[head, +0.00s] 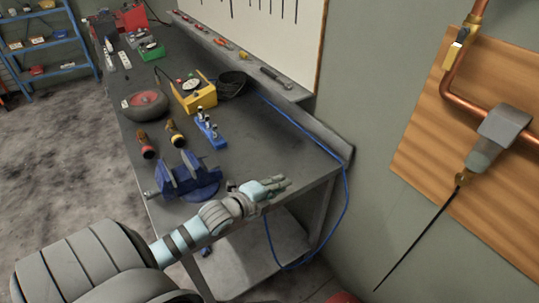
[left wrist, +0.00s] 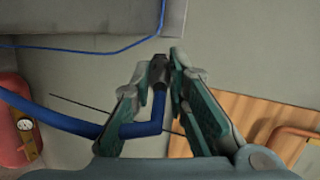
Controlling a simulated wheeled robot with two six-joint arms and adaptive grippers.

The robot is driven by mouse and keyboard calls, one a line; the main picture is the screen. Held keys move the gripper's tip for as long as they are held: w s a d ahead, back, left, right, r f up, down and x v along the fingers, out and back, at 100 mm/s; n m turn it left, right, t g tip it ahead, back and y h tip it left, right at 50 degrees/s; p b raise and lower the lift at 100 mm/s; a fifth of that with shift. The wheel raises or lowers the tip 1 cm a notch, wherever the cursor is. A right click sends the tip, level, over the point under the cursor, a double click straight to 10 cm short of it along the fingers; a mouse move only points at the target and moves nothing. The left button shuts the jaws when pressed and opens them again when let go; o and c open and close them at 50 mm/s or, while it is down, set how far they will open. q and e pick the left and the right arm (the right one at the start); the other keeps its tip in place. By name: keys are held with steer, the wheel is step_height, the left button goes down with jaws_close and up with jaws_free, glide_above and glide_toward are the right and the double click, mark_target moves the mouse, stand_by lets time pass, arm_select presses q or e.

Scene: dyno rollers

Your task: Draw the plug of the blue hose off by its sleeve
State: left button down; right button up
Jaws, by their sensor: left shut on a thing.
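The blue hose (head: 347,195) runs off the back of the bench, hangs down beside it and loops below toward my left gripper (head: 281,184). In the left wrist view, the dark plug (left wrist: 157,70) of the blue hose (left wrist: 148,129) sits between the fingertips of my left gripper (left wrist: 159,68). The gripper is shut on it. The hose bends sharply below the plug and runs off to the left. No socket shows around the plug's end. In the head view the fingers hide the plug. My right gripper is not in view.
A blue vise (head: 187,178) stands on the bench (head: 255,150) close to my left forearm. A wooden board (head: 455,130) with a copper pipe (head: 470,106), a grey fitting (head: 500,130) and a thin black line (head: 418,238) is on the right wall. Red equipment (left wrist: 10,122) shows in the left wrist view.

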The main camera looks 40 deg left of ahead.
arm_select(q)
steer(key=a+f, duration=0.1)
steer(key=w+a+f+n+g+y, duration=0.1)
steer(key=a, duration=0.1)
steer(key=w+a+f+n+y, duration=0.1)
steer(key=a, duration=0.1)
steer(key=shift+a+f+p, duration=0.1)
steer(key=shift+f+p, duration=0.15)
steer(key=shift+p, duration=0.1)
steer(key=shift+w+a+f, duration=0.25)
steer(key=shift+w+a, duration=0.05)
steer(key=shift+w, duration=0.2)
steer(key=w+a+f+b, duration=0.1)
steer(key=w+b, duration=0.1)
steer(key=b, duration=0.1)
steer(key=w+a+f+b, duration=0.1)
steer(key=w+b, duration=0.1)
steer(key=b, duration=0.1)
steer(key=w+a+f+b, duration=0.1)
steer(key=w+b, duration=0.2)
steer(key=b, duration=0.1)
steer(key=shift+a, duration=0.4)
steer(key=shift+w+f+b, duration=0.15)
steer(key=shift+f+b, duration=0.65)
steer(key=shift+b, duration=0.05)
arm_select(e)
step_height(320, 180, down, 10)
arm_select(q)
steer(key=shift+r, duration=0.1)
